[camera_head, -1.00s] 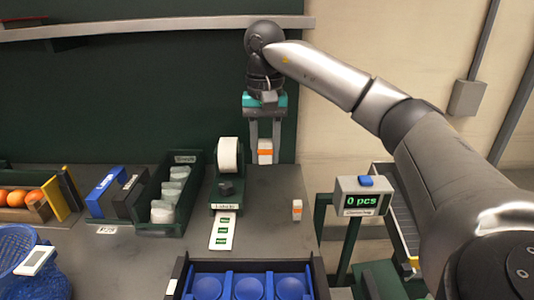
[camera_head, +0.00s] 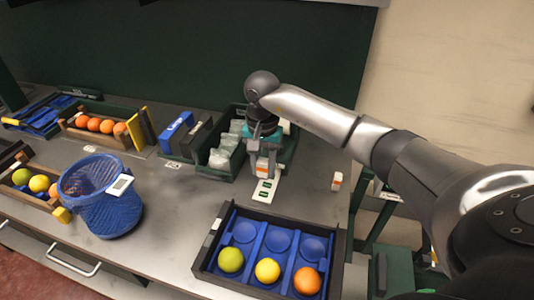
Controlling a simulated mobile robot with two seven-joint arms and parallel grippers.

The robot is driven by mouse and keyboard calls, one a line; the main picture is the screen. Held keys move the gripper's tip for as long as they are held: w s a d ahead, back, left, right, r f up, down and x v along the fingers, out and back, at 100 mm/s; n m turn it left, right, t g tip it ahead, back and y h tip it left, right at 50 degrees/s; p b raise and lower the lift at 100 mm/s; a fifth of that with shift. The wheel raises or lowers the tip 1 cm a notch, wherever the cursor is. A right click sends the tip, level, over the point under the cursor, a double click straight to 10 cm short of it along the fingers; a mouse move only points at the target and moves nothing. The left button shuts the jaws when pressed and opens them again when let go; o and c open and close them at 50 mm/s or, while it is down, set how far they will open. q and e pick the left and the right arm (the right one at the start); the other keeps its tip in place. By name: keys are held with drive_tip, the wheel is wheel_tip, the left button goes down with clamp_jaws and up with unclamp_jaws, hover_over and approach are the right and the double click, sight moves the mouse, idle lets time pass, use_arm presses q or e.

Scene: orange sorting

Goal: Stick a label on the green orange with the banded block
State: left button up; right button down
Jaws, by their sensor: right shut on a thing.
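My right gripper (camera_head: 265,158) is shut on a white block with an orange band (camera_head: 262,167), pointing down at the upper end of the white label strip (camera_head: 266,191). The strip carries green labels. I cannot tell whether the block touches it. The green orange (camera_head: 231,259) sits in the left front cup of the blue tray (camera_head: 222,221). A yellow fruit (camera_head: 267,270) and an orange one (camera_head: 307,281) sit beside it. A second white block with an orange band (camera_head: 337,181) stands on the table at right. My left gripper is out of view.
A blue mesh basket (camera_head: 103,200) stands at left. A wooden crate (camera_head: 45,172) holds green, yellow and orange fruit; another crate (camera_head: 78,127) holds oranges. A dark bin (camera_head: 213,172) with pale bags stands behind. The table between basket and tray is clear.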

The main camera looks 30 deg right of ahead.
sight(264, 195)
drive_tip(key=shift+f+b, duration=1.9)
drive_tip(key=shift+f, duration=1.1)
drive_tip(key=shift+s+f+b, duration=0.1)
drive_tip(key=shift+f+b, duration=0.5)
drive_tip(key=shift+r, duration=0.1)
drive_tip(key=shift+r+p, duration=2.3)
drive_tip(key=shift+r, duration=1.2)
